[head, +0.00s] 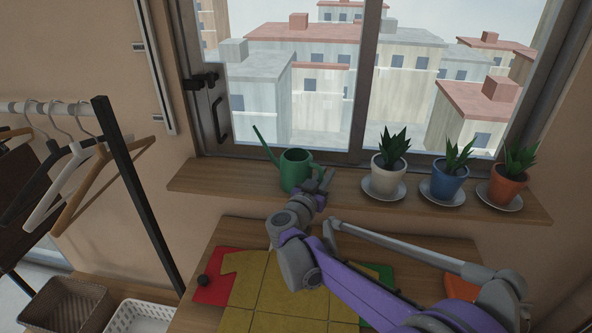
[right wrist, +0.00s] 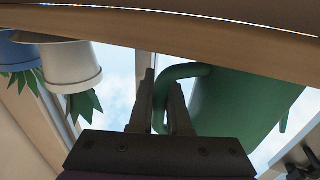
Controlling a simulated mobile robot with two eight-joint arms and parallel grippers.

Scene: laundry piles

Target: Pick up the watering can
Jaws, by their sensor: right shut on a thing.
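The green watering can (head: 294,167) is upright at the window sill (head: 228,180), its long spout pointing up and left. I cannot tell whether its base touches the sill. My right gripper (head: 319,182) is at the can's right side. In the right wrist view, which is upside down, the green can body (right wrist: 240,102) is right of the fingers. My right gripper (right wrist: 162,88) is shut on the can's handle (right wrist: 183,71), which passes between the fingers. My left gripper is not in view.
Potted plants in a white pot (head: 388,178), a blue pot (head: 443,187) and an orange pot (head: 503,190) stand on saucers to the right along the sill. The window is close behind. Below, a table holds folded yellow cloth (head: 262,285). A clothes rack (head: 135,190) stands at left.

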